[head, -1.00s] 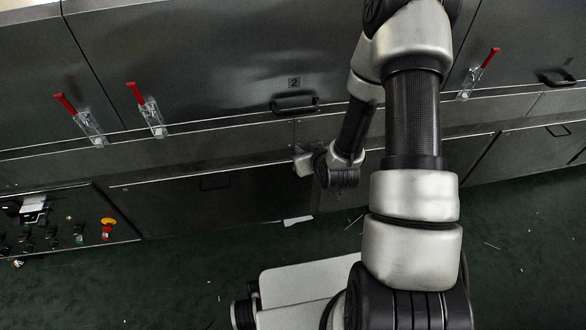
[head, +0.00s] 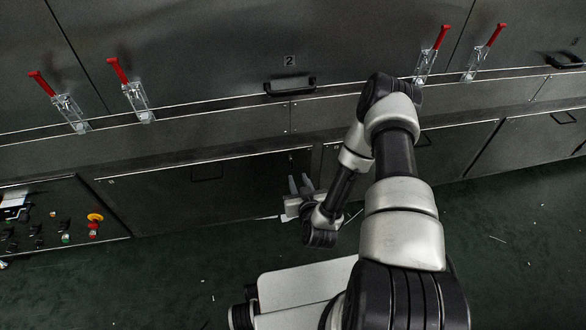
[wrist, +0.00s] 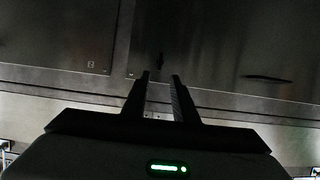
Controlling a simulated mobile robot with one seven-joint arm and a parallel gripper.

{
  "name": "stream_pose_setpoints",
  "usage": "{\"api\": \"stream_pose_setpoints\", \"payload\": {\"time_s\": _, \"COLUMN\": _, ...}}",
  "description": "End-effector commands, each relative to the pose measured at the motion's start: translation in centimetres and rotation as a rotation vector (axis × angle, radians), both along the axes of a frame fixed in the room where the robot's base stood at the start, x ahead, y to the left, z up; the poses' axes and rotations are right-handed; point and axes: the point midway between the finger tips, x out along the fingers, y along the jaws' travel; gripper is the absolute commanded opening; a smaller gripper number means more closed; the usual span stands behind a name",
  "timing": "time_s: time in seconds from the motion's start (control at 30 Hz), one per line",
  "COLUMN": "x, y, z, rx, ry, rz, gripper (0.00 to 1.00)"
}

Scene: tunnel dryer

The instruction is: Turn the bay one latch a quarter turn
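My gripper (head: 300,182) is in front of the dark lower panels in the head view, fingers toward the machine. The wrist view shows its two fingers (wrist: 161,75) apart with nothing between them. A small dark upright fitting (wrist: 160,60) on the panel lies just beyond the fingertips in the wrist view. It may be a latch; its bay and exact turn are too dark to tell. I see no contact with it.
Red-handled clamps (head: 130,88) line the upper panels, two at left and two at right (head: 432,55). A black handle (head: 290,86) sits below a plate marked 2 (head: 289,61). A control panel (head: 45,220) stands at lower left. The green floor (head: 500,240) is mostly open.

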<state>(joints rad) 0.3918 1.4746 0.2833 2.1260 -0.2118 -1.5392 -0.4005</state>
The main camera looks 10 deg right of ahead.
Motion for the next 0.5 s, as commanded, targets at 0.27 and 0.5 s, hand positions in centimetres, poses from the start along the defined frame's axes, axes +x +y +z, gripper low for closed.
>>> {"api": "stream_pose_setpoints", "payload": {"time_s": 0.27, "x": 5.7, "y": -0.1, "z": -2.6, "rx": -0.002, "ry": -0.003, "rz": -0.001, "gripper": 0.26}}
{"api": "stream_pose_setpoints", "payload": {"time_s": 0.5, "x": 8.8, "y": -0.1, "z": -3.8, "rx": 0.000, "ry": -0.001, "rz": -0.001, "gripper": 0.26}}
